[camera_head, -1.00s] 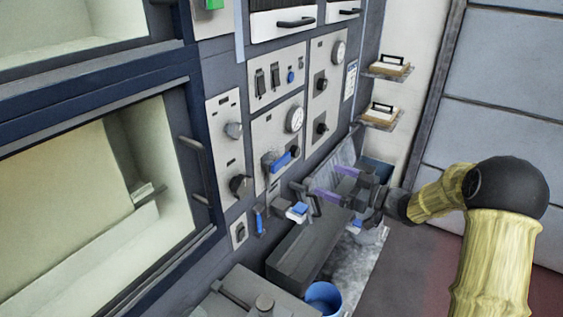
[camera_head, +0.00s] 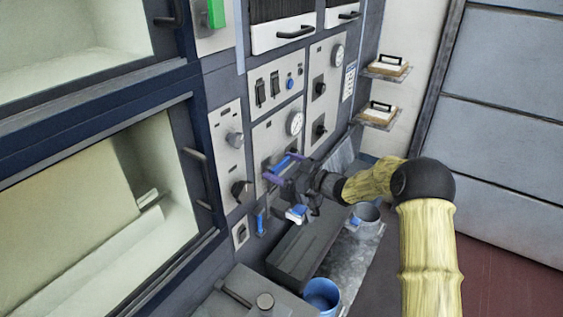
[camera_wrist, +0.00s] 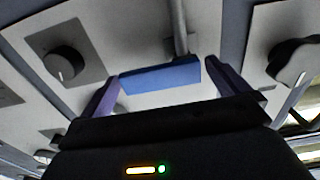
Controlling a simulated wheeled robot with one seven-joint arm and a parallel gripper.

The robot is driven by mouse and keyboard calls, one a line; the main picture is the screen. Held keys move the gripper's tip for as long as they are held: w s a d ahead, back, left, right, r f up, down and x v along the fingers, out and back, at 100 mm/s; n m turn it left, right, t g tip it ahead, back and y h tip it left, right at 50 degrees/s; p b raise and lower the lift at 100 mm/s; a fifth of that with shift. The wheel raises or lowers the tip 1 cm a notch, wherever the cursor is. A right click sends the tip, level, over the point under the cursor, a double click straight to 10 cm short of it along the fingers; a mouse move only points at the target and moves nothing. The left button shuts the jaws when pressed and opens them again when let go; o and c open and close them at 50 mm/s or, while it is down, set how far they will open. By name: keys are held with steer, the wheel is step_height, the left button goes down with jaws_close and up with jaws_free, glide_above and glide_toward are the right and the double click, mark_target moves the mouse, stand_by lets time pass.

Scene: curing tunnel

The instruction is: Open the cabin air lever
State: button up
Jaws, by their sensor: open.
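The cabin air lever, by its look a blue-handled lever on a grey stem, shows on the panel below the round gauge. In the wrist view its blue handle (camera_wrist: 160,76) lies between the two purple fingers of my gripper (camera_wrist: 158,88), with a finger at either end. In the head view my gripper (camera_head: 277,170) is at the panel, around the blue handle (camera_head: 281,165), and hides part of the lever. The fingers are open. Whether either finger touches the handle I cannot tell.
Black knobs (camera_head: 241,190) and a gauge (camera_head: 295,123) sit on nearby panels. A smaller blue lever (camera_head: 260,222) hangs at lower left. Below are a dark box (camera_head: 300,250), a blue bucket (camera_head: 321,296) and a grey pot (camera_head: 364,214). The floor at right is clear.

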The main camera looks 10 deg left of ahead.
steer(key=shift+w+a, duration=0.2)
steer(key=shift+a, duration=0.3)
steer(key=shift+c, duration=0.4)
steer(key=c, duration=1.2)
steer(key=shift+d, duration=0.1)
steer(key=shift+c, duration=0.2)
